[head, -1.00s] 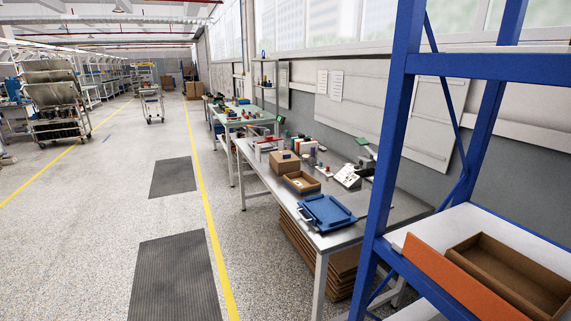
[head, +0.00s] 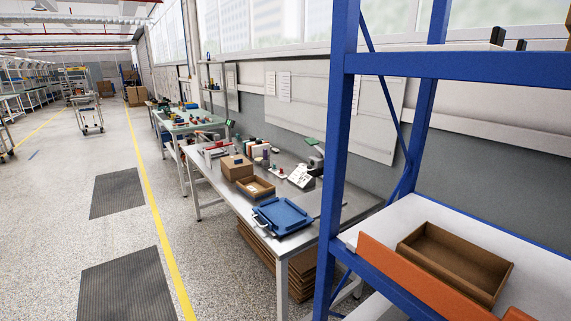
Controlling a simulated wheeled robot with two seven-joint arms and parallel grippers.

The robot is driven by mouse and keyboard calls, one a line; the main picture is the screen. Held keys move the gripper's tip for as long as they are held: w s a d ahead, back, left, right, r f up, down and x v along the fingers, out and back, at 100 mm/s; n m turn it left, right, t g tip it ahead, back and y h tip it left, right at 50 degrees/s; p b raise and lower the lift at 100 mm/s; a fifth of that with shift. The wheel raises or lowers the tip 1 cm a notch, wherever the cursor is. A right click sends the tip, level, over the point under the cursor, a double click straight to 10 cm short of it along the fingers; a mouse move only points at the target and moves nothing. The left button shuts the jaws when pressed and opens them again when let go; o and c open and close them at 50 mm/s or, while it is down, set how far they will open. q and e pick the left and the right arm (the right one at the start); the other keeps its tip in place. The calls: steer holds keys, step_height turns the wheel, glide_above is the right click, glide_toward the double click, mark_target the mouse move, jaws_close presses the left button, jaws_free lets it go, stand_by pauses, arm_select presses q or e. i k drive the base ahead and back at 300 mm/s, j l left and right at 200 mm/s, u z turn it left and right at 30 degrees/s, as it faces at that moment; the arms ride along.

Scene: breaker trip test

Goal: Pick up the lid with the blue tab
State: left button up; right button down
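I cannot make out a lid with a blue tab in the head view. A closed brown cardboard box (head: 236,167) with a small dark bluish mark on it stands on the metal workbench (head: 226,190). An open brown box (head: 256,187) sits in front of it. A blue tray (head: 282,216) with handles lies near the bench's front end. Small items at the back of the bench are too small to identify. Neither of my grippers is in view.
A blue shelf rack (head: 342,150) stands close on the right, with an open brown bin (head: 455,262) behind an orange front strip (head: 412,283). Flattened cardboard (head: 303,272) is stacked under the bench. Dark mats (head: 127,289) lie on the open floor, left of a yellow line.

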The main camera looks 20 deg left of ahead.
mark_target(234, 168)
steer(key=i+j+z, duration=0.3)
steer(key=j, duration=0.2)
steer(key=j+z, duration=0.25)
steer(key=j, duration=0.2)
steer(key=i+j+z, duration=0.15)
steer(key=j+z, duration=0.15)
steer(key=j, duration=0.3)
steer(key=j+z, duration=0.3)
steer(key=j, duration=0.25)
steer(key=i, duration=0.05)
